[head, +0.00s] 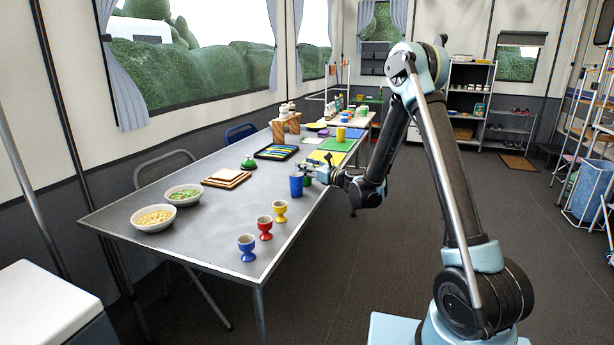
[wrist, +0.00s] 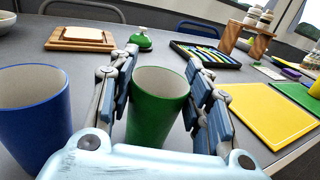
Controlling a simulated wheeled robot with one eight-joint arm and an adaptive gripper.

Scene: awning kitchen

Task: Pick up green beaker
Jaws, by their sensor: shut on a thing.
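The green beaker (wrist: 155,112) stands upright between the two fingers of my gripper (wrist: 160,88) in the wrist view, with a finger on each side of it. The fingers are shut on it. In the head view my gripper (head: 323,176) is at the right edge of the table, and the green beaker is mostly hidden behind the blue beaker and the gripper. I cannot tell whether its base touches the table.
A blue beaker (wrist: 33,112) stands close on the left of my gripper. Blue (head: 247,247), red (head: 265,227) and yellow (head: 280,211) egg cups stand nearer on the table (head: 205,225). A yellow board (wrist: 268,115) lies to the right. A green bell (head: 248,162) stands farther back.

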